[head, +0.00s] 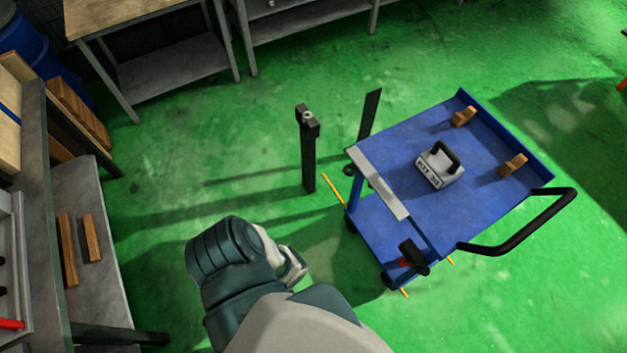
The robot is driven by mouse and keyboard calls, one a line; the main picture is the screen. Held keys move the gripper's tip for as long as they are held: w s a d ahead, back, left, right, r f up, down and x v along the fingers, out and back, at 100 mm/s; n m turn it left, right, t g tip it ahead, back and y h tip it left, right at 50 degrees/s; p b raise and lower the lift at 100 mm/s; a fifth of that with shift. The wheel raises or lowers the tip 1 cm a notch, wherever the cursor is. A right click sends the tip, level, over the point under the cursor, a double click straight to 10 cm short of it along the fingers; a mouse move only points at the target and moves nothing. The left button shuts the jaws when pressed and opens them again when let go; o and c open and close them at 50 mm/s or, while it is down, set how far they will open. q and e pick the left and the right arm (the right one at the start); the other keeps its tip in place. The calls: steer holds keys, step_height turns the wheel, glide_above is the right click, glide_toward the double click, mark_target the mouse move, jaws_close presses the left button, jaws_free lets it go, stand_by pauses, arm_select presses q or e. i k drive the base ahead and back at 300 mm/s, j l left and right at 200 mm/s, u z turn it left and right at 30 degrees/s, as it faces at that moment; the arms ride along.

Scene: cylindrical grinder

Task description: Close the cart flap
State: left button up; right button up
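The blue cart (482,190) stands at the right of the head view. A pale grey metal strip (378,182) runs along its left edge and looks like the flap; its exact angle is hard to tell. A black piece with a red part (413,256) is at the cart's near left corner. One arm of mine shows at the bottom middle, apart from the cart in the picture. No gripper fingertips can be made out.
A grey case marked KIT (437,170) and wooden blocks (463,116) sit on the cart. A black push handle (520,232) juts out at its near right. Workbenches (150,45) line the back and left.

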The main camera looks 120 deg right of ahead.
mark_target(375, 182)
steer(key=z, duration=4.8)
